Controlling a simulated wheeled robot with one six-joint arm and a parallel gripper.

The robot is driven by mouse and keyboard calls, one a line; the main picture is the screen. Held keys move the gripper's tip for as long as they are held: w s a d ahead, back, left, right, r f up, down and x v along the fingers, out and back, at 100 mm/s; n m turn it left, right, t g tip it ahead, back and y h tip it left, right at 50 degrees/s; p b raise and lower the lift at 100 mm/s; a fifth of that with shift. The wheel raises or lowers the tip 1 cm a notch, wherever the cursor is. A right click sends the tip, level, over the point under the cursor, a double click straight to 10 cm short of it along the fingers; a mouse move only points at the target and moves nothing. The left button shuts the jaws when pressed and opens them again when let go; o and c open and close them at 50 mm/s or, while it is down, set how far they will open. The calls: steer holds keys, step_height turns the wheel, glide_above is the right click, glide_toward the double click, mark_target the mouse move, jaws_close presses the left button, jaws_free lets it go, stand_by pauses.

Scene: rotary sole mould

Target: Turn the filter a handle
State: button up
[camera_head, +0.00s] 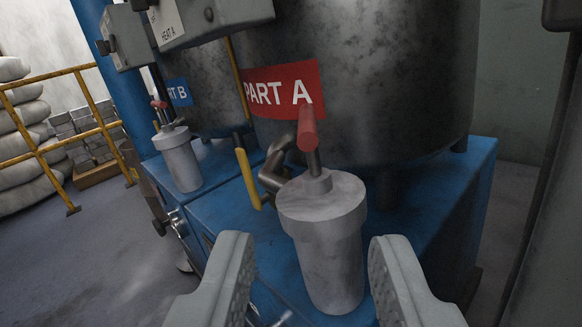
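The filter at the Part A tank is a grey cylinder with a wider round cap (322,212). Its handle (307,130) stands up from the cap, with a red grip on top of a dark stem. The red grip tilts toward the camera. My gripper (318,290) is open, with one grey finger to the lower left and one to the lower right of the filter body. The fingers are apart and nothing is held between them. The handle is above and beyond the fingertips in the picture.
The Part A tank (390,80) stands behind the filter on a blue base (430,215). A yellow lever (247,178) is left of the filter. A second filter (178,155) with a red handle stands farther left by Part B. A yellow railing (45,150) and stacked sacks are at far left.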

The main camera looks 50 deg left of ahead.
mark_target(306, 115)
steer(key=x, duration=1.7)
steer(key=shift+a, duration=0.15)
jaws_close()
